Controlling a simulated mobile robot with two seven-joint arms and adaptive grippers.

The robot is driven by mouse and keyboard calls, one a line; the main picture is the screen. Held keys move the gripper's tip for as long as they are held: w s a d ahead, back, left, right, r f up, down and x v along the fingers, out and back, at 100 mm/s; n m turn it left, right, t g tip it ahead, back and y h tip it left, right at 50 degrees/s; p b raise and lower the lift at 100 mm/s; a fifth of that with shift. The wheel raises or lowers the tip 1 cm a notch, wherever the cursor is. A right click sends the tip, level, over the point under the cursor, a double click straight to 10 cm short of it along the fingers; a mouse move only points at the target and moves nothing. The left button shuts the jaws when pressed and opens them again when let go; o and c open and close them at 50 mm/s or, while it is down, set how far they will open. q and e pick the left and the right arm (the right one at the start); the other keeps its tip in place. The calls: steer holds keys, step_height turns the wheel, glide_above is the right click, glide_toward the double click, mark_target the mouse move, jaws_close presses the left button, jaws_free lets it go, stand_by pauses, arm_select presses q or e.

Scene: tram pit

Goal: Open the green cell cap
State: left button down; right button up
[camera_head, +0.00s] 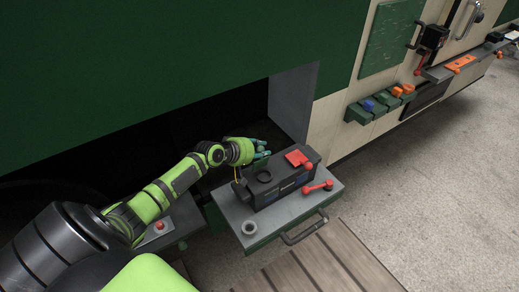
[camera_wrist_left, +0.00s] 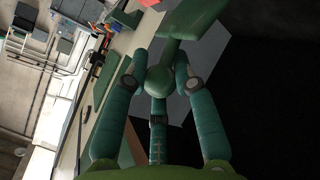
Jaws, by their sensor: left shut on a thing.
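My left gripper (camera_head: 262,149) is above the far left end of a black battery box (camera_head: 285,183). In the left wrist view its teal fingers (camera_wrist_left: 158,85) are closed around the rounded knob of a green cap (camera_wrist_left: 190,22), which has a broad flat part beyond the knob. In the head view the fingers largely hide this cap. A dark round ring (camera_head: 263,176) shows on the box top near the gripper. A red cap (camera_head: 298,158) sits at the box's right end. My right gripper is not in view.
The box stands on a grey pulled-out tray (camera_head: 285,215) with a front handle (camera_head: 304,230). A red-ended tool (camera_head: 318,188) and a grey ring (camera_head: 250,227) lie on it. The green tram side (camera_head: 180,60) overhangs the dark recess behind. Floor at right is clear.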

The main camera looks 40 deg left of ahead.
arm_select(q)
steer(key=shift+w+r, duration=0.1)
steer(key=shift+r, duration=0.05)
steer(key=c, duration=1)
jaws_free()
steer(key=shift+s+a+r, duration=0.1)
steer(key=shift+s, duration=0.3)
steer(key=v, duration=1.1)
steer(key=shift+r, duration=0.2)
steer(key=shift+f, duration=0.1)
